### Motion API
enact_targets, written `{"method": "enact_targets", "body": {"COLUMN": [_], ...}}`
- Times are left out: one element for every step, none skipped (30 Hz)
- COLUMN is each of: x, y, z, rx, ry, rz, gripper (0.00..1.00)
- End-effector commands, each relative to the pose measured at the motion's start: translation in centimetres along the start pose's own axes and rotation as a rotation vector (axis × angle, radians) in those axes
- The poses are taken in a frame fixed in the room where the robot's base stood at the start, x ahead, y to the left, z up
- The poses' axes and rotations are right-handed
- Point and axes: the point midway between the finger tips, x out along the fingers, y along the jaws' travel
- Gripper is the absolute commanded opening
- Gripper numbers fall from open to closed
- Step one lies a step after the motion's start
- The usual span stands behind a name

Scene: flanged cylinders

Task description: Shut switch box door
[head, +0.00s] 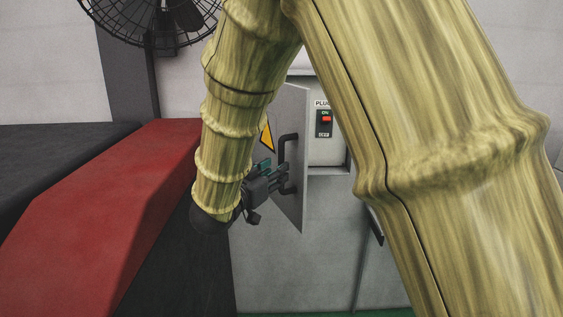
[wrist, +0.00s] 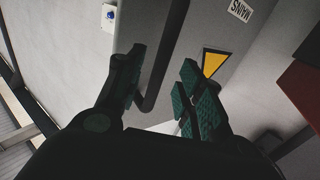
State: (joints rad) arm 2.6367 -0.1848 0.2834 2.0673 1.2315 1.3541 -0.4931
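The grey switch box door (head: 294,211) stands ajar in the head view, swung out to the left of the box opening. It carries a black bar handle (head: 285,163) and a yellow warning triangle (head: 266,138). My gripper (head: 274,176) is in front of the door at the handle's lower part. In the wrist view the fingers are apart, with the handle (wrist: 164,50) appearing in the gap between them, closer to the left finger. I cannot tell whether a finger touches it. The triangle (wrist: 213,62) and a MAINS label (wrist: 240,10) also show there.
Inside the open switch box (head: 326,155) is a switch (head: 324,123) with a red button. A red sloped surface (head: 100,200) lies to the left, with a dark surface beside it. A black fan (head: 150,15) is at upper left.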

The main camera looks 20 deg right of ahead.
Motion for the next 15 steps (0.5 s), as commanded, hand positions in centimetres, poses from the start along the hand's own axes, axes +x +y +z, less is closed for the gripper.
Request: {"method": "enact_targets", "body": {"x": [0.8,1.2,1.8,2.2,2.5,2.9,3.2,3.5,3.8,3.9,4.1,4.2,4.3,4.3,4.4], "y": [0.0,0.0,0.0,0.0,-0.1,-0.1,0.0,0.0,0.0,0.0,0.0,0.0,0.0,0.0,0.0], "z": [-0.2,-0.2,-0.2,-0.2,-0.2,-0.1,-0.1,-0.1,-0.1,-0.1,-0.1,0.0,0.0,0.0,0.0], "rx": [-0.002,-0.002,-0.002,-0.001,-0.001,-0.001,-0.001,-0.001,-0.001,-0.001,-0.001,-0.001,-0.001,-0.001,-0.001], "ry": [-0.002,-0.002,-0.001,-0.001,-0.001,-0.002,-0.002,-0.001,-0.001,-0.001,0.000,0.000,0.000,0.000,0.000], "rz": [0.000,0.000,0.001,0.000,-0.001,-0.001,0.000,0.000,0.000,0.000,0.000,-0.001,-0.001,-0.001,-0.001], "gripper": [0.37,0.37,0.37,0.37,0.37,0.37,0.37,0.37,0.37,0.37,0.37,0.37,0.37,0.37,0.37]}}
